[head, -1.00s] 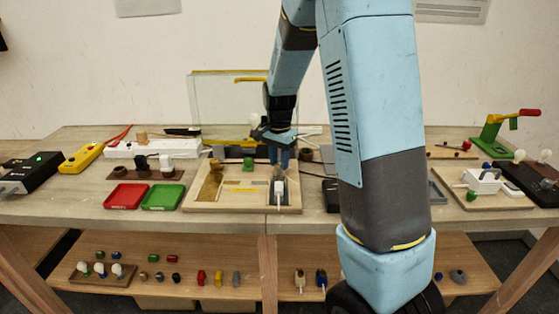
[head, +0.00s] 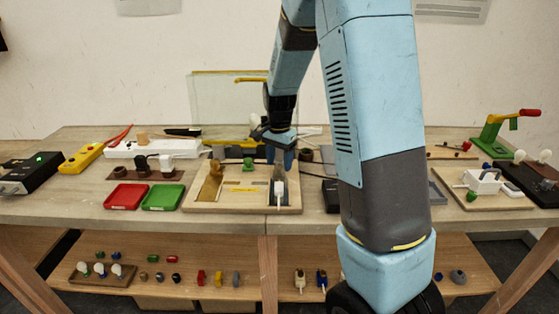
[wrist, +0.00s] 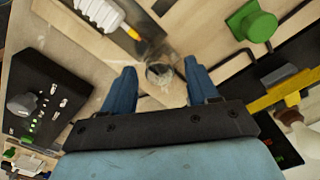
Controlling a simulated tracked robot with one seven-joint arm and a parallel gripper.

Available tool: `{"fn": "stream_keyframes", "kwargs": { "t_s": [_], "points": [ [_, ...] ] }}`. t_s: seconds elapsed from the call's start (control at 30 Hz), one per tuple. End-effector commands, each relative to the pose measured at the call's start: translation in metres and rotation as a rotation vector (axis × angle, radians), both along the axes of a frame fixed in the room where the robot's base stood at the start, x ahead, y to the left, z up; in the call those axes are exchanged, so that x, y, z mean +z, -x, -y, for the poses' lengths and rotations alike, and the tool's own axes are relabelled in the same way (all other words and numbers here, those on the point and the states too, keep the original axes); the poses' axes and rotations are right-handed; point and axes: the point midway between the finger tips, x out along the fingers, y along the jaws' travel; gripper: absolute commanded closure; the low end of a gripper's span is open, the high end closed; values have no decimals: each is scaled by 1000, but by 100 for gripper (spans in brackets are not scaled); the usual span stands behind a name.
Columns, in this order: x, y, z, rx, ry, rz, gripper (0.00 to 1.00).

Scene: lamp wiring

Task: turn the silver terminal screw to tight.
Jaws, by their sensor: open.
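My gripper (head: 280,156) is open over the back right of the wooden lamp board (head: 240,208). In the wrist view its two blue fingers (wrist: 160,74) stand apart on either side of a small round grey piece with a dark rim. This piece, likely the silver terminal screw (wrist: 160,72), lies between the fingertips. Whether either finger touches it I cannot tell. In the head view the fingers hide the screw. A white ribbed piece (wrist: 100,12) lies on the board at the top of the wrist view.
A green knob (wrist: 257,26) stands on the board to the right in the wrist view. A black box with knobs (wrist: 45,105) lies at the left there. Red (head: 126,196) and green (head: 162,197) trays lie left of the board.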

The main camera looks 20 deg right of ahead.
Motion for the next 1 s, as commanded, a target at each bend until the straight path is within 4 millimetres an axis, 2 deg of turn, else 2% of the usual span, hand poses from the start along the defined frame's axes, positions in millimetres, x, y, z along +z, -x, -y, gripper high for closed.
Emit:
{"fn": "stream_keyframes", "kwargs": {
  "t_s": [0.13,0.23,0.7,0.9,1.0],
  "points": [
    [5,0,0,0,0,0,41],
    [16,0,0,0,0,2,41],
    [105,-1,0,0,-1,3,41],
    [129,-1,0,0,0,1,41],
    [135,-1,0,0,1,1,41]
  ]
}}
